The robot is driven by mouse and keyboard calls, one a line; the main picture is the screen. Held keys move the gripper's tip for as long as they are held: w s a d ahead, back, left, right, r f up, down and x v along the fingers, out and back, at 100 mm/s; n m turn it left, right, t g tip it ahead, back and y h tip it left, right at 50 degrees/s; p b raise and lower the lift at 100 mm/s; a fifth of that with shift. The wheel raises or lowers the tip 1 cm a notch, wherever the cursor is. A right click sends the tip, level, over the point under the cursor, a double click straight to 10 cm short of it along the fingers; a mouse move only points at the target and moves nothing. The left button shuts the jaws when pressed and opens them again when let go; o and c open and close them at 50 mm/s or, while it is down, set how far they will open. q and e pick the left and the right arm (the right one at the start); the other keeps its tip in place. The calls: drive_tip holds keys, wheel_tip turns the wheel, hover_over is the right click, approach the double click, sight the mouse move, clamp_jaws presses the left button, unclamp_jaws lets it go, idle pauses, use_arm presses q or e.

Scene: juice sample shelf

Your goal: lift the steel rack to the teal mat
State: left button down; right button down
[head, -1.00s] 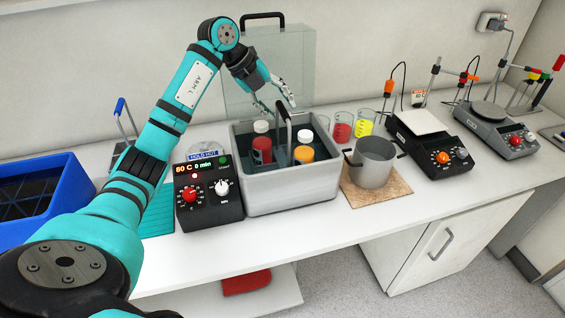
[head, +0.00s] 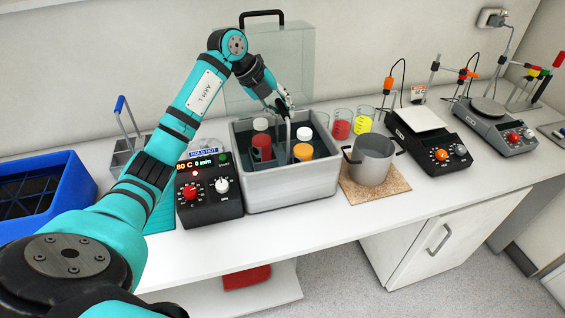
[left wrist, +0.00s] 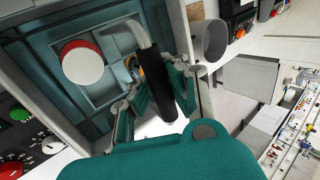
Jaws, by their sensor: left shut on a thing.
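The steel rack (head: 287,139) sits inside the grey water bath (head: 290,191), its post rising to a black handle grip. It holds a red bottle with a white cap (head: 262,143), an orange-capped bottle (head: 303,152) and another white-capped bottle (head: 304,133). My left gripper (head: 284,106) is shut on the handle at its top. In the left wrist view, the gripper (left wrist: 157,92) has its fingers around the black grip (left wrist: 155,78). The teal mat (head: 160,216) lies left of the bath, partly hidden behind my left arm. My right gripper is out of view.
A black control box (head: 209,197) stands between mat and bath. A blue crate (head: 75,178) and a blue-handled grey rack (head: 122,147) are at left. A steel pot (head: 371,168) on a cork board (head: 400,189) and beakers (head: 342,125) stand right of the bath.

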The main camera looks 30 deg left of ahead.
use_arm(q)
drive_tip(key=shift+r, duration=0.1)
drive_tip(key=shift+r, duration=0.3)
drive_tip(key=shift+w+r, duration=0.1)
drive_tip(key=shift+r, duration=0.15)
wheel_tip(320, 180, up, 9)
drive_tip(key=shift+r+b, duration=0.1)
drive_tip(key=shift+b, duration=0.95)
